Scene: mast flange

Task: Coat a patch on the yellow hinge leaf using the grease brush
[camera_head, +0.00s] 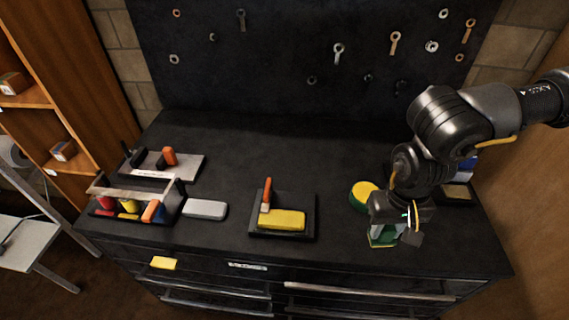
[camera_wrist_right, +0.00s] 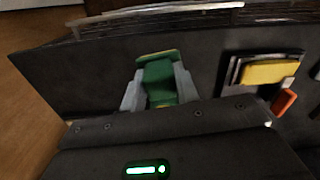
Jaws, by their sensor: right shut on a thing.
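A yellow slab (camera_head: 282,220), which looks like the hinge leaf, lies in a black tray (camera_head: 257,233) at the middle of the bench. An orange-handled tool (camera_head: 266,193) stands at its left back corner. In the right wrist view the slab (camera_wrist_right: 268,72) is right of my gripper. My right gripper (camera_head: 386,232) is at the bench's front right, shut on a green thing (camera_wrist_right: 159,82) with a yellow edge. Fingers hide much of it, so I cannot tell whether it is the grease brush, or whether it touches the bench. My left gripper is not in view.
A round green and yellow thing (camera_head: 363,195) sits just behind my right gripper. A grey block (camera_head: 204,209) and a caddy of coloured items (camera_head: 131,206) stand at the left. A pegboard (camera_head: 300,60) closes the back. The bench is clear between tray and right gripper.

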